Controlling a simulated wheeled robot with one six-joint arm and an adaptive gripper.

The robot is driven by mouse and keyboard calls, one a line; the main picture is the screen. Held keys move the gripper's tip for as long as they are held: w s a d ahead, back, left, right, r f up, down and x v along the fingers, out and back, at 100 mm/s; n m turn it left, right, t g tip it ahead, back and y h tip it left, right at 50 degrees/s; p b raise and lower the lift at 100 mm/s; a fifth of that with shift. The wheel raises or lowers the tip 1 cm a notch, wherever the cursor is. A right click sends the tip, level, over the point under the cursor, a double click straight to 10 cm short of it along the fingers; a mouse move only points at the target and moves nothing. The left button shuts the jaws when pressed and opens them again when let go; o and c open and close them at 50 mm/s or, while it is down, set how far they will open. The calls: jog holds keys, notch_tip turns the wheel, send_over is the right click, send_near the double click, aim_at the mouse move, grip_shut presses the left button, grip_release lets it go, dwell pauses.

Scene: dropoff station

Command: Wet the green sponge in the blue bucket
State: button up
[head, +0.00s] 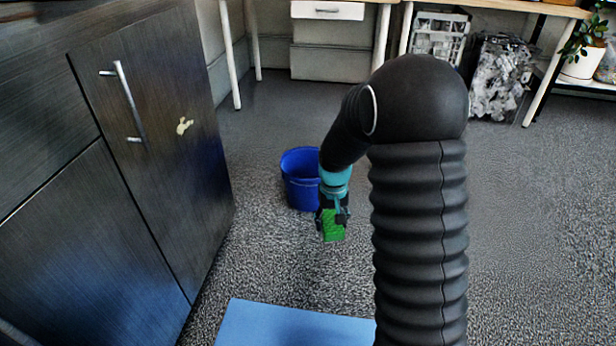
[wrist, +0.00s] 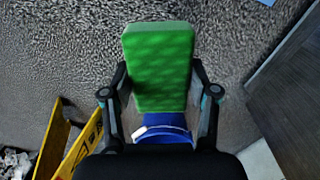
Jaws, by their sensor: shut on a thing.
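The green sponge (head: 333,230) hangs from my gripper (head: 334,212), which points down. In the wrist view the sponge (wrist: 158,65) is pinched between the two fingers of my gripper (wrist: 161,92). The blue bucket (head: 300,182) stands upright on the floor near the dark cabinet. In the head view my gripper and the sponge are in front of the bucket's right side, and my arm hides part of its rim. The sponge appears outside the bucket. In the wrist view a part of the bucket (wrist: 165,121) shows beyond the sponge's lower end. Its contents cannot be seen.
A dark cabinet (head: 150,170) stands at left. A light blue flat surface (head: 290,325) lies at the front. Tables with crates (head: 440,38) line the back. A yellow object (wrist: 70,135) shows at lower left in the wrist view. The floor at right is clear.

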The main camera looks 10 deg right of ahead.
jog(key=shift+f, duration=2.85)
jog(key=shift+r+p, duration=1.4)
jog(key=shift+r, duration=0.65)
jog(key=shift+f, duration=0.15)
jog(key=shift+w+b, duration=0.1)
jog(key=shift+b, duration=0.25)
